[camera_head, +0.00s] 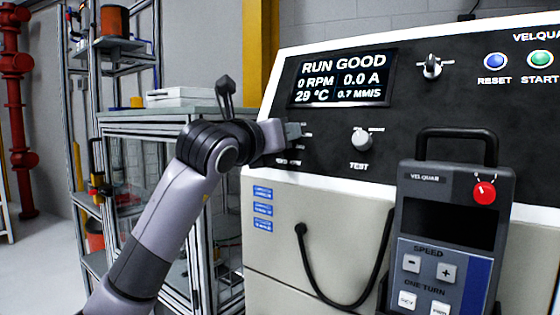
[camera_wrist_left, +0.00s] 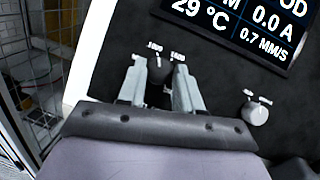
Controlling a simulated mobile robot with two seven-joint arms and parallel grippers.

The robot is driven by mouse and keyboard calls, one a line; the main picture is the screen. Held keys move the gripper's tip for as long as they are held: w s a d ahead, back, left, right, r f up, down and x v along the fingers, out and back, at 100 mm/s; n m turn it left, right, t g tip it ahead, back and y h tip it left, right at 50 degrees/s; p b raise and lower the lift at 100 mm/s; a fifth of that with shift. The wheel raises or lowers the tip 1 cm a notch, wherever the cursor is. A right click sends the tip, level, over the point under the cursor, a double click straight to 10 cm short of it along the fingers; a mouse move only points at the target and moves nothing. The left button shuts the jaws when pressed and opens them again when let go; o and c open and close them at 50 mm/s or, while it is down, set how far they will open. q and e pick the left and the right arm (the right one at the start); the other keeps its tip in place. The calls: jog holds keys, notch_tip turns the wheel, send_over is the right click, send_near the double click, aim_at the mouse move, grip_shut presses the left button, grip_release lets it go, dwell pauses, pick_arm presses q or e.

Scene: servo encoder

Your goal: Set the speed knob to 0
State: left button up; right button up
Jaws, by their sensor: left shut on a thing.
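The speed knob (camera_wrist_left: 159,90) is a dark knob on the black panel, seen between my left fingers in the left wrist view. Scale numbers and a small white mark show just above it. My left gripper (camera_wrist_left: 159,80) has one finger on each side of the knob and is shut on it. In the head view my left gripper (camera_head: 291,131) reaches the panel's lower left and hides the knob and part of its scale. The display (camera_head: 342,79) reads RUN GOOD, 0 RPM, 0.0 A, 29 °C and 0.7 MM/S. My right gripper is not in view.
A TEST knob (camera_head: 362,140) is right of my gripper, with a small switch (camera_head: 432,68) above. RESET (camera_head: 495,61) and START (camera_head: 540,58) buttons are farther right. A handheld pendant (camera_head: 445,220) with a red knob stands in front. A black cable (camera_head: 318,296) hangs below the panel.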

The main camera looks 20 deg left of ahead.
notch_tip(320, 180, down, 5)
jog(key=b, duration=0.3)
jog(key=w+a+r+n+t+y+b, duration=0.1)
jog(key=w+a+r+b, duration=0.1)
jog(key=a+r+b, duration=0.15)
pick_arm(q)
jog(key=n+g+y+p, duration=0.1)
jog(key=n+g+p, duration=0.2)
jog(key=n, duration=0.5)
jog(key=r+n+g+y+p, duration=0.1)
jog(key=n+g+y+p, duration=0.1)
jog(key=n, duration=0.5)
jog(key=n+g+y+p, duration=0.2)
jog(key=n+g+p, duration=0.1)
jog(key=n, duration=0.5)
jog(key=shift+w+d+r+n+g+p, duration=0.3)
jog(key=shift+d+p, duration=0.05)
jog(key=shift+p, duration=0.1)
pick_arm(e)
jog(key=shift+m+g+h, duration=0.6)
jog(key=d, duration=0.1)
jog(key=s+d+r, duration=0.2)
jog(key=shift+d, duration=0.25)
